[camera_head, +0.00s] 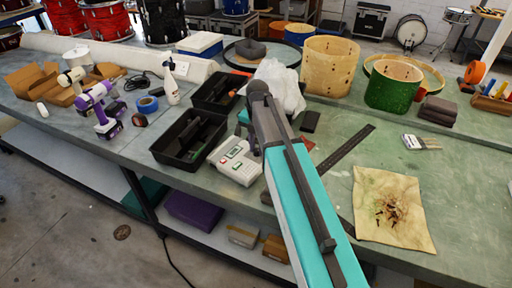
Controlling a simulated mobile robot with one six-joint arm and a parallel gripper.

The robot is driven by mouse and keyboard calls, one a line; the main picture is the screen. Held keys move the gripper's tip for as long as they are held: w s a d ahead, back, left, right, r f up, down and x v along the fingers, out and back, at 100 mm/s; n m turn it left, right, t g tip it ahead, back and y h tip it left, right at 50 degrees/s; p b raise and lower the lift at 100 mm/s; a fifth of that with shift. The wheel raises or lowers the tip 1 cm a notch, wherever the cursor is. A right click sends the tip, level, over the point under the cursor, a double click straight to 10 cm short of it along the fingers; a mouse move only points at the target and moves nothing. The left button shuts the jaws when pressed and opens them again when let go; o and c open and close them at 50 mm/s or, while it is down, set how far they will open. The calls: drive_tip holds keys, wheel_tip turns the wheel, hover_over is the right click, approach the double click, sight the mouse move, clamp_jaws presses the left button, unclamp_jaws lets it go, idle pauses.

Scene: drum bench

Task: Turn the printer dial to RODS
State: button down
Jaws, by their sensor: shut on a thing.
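The printer (236,161) is a small white device with a green display and red and grey keys. It lies on the bench just left of my arm. My gripper (254,143) is a dark shape pointing down at the printer's upper right edge, largely hidden behind my turquoise arm. It is shut on the dial, but its fingertips and the dial are covered, so the dial's setting cannot be read.
Black trays (187,140) stand left of the printer. A white cloth or bag (279,87) lies behind my arm. A dark ruler (345,150) and a stained cloth (390,207) lie to the right. A drum shell (329,66) stands farther back.

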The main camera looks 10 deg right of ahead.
sight(257, 150)
drive_tip(key=shift+d+n, duration=0.1)
drive_tip(key=shift+n, duration=0.3)
drive_tip(key=c, duration=1.5)
unclamp_jaws()
drive_tip(key=shift+r+b, duration=1.6)
drive_tip(key=shift+r, duration=5.3)
